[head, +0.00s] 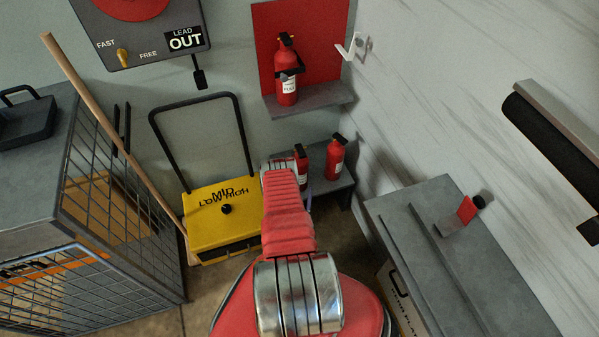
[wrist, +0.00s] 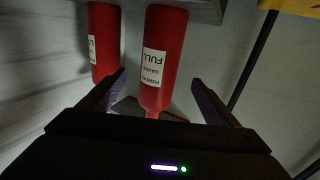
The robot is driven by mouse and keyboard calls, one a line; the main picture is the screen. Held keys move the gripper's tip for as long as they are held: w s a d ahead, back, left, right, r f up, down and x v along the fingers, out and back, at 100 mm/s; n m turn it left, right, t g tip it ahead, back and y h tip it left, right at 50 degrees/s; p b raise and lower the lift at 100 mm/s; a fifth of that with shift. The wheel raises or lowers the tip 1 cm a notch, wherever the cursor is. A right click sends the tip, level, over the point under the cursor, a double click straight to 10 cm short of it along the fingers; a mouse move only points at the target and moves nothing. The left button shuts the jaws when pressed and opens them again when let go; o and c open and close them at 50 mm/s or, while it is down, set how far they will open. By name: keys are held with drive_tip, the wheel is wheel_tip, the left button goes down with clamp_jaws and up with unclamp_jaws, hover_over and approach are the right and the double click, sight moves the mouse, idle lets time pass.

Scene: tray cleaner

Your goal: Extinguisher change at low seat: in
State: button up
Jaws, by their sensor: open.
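A red extinguisher (head: 302,168) stands on the low grey shelf, partly hidden behind my arm in the head view. In the wrist view this red extinguisher (wrist: 163,60) appears inverted, its white label reading FULL upside down. My gripper (wrist: 158,78) is open, with one finger on each side of its narrow neck end; I cannot tell whether they touch it. A second red extinguisher (head: 335,158) stands to its right; in the wrist view it is the left one (wrist: 104,45). A third extinguisher (head: 287,88) stands on the upper ledge before a red back panel (head: 265,50).
A white hook (head: 352,46) sticks out beside the panel. A yellow cart (head: 220,225) with a black handle stands left of my arm. A grey cabinet (head: 405,205) is at right, a wire cage (head: 100,200) with a leaning broom (head: 110,130) at left.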

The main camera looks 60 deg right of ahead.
drive_tip(key=shift+x, duration=2.5)
drive_tip(key=x, duration=0.5)
drive_tip(key=shift+d, duration=0.1)
drive_tip(key=shift+c, duration=0.2)
clamp_jaws()
drive_tip(key=shift+d+r, duration=0.15)
